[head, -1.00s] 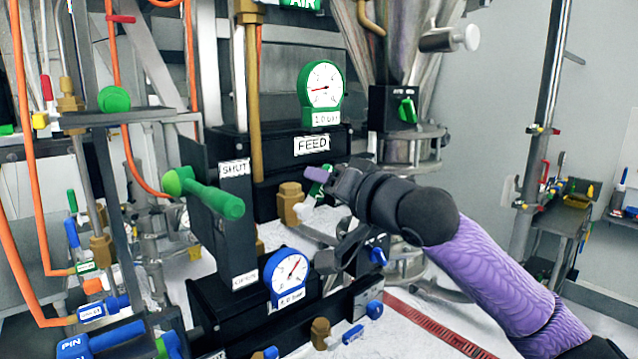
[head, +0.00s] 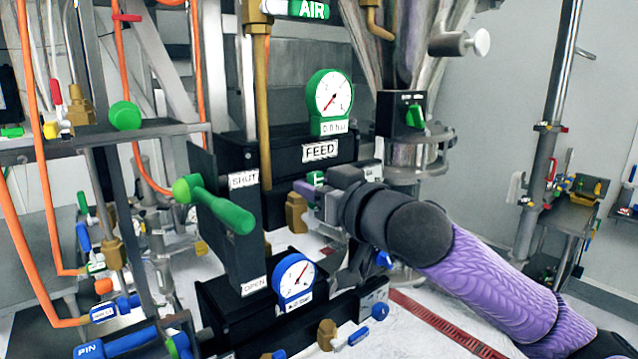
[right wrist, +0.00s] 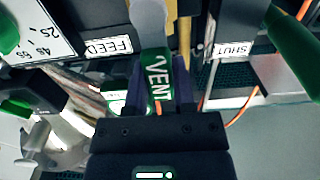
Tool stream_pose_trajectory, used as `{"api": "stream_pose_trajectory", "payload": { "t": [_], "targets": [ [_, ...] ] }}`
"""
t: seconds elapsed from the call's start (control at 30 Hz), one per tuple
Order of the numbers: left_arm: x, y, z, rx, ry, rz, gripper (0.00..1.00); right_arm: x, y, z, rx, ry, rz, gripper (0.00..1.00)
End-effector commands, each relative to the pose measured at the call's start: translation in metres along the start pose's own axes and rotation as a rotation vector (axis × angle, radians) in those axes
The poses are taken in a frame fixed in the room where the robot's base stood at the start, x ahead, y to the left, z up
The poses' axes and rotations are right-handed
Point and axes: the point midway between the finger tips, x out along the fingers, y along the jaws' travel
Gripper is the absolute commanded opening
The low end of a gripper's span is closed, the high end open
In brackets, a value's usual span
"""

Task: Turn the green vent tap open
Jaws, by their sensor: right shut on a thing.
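The green vent tap (right wrist: 155,72) has a flat handle with white VENT lettering. In the right wrist view it lies between the two purple fingers of my right gripper (right wrist: 157,88), which is shut on it. In the head view the gripper (head: 312,190) reaches in from the right, and only a small green piece of the tap (head: 317,178) shows; the wrist and fingers hide the rest. The tap sits below the FEED label (head: 320,151) and beside a brass fitting (head: 296,212). The green gauge (head: 333,92) above reads about 0.0 bar. My left gripper is not in view.
A green lever (head: 218,208) on a black SHUT/OPEN plate (head: 243,250) stands left of my gripper. A blue gauge (head: 293,280) is below it. Another green knob (head: 416,116) sits on a black box at upper right. Orange hoses run down the left.

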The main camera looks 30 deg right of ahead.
Motion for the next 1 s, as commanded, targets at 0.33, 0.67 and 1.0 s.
{"api": "stream_pose_trajectory", "payload": {
  "t": [0.33,0.67,1.0],
  "targets": [
    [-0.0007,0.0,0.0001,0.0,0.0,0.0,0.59,0.0,-0.001,0.0001,-0.017,0.0,0.0,0.0],
    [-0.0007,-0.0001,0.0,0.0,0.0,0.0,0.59,0.0,-0.001,0.0001,-0.016,0.0,0.0,0.64],
    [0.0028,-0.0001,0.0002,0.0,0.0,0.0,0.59,-0.0027,-0.0004,0.0015,-0.016,0.001,0.001,0.68]
  ]
}}
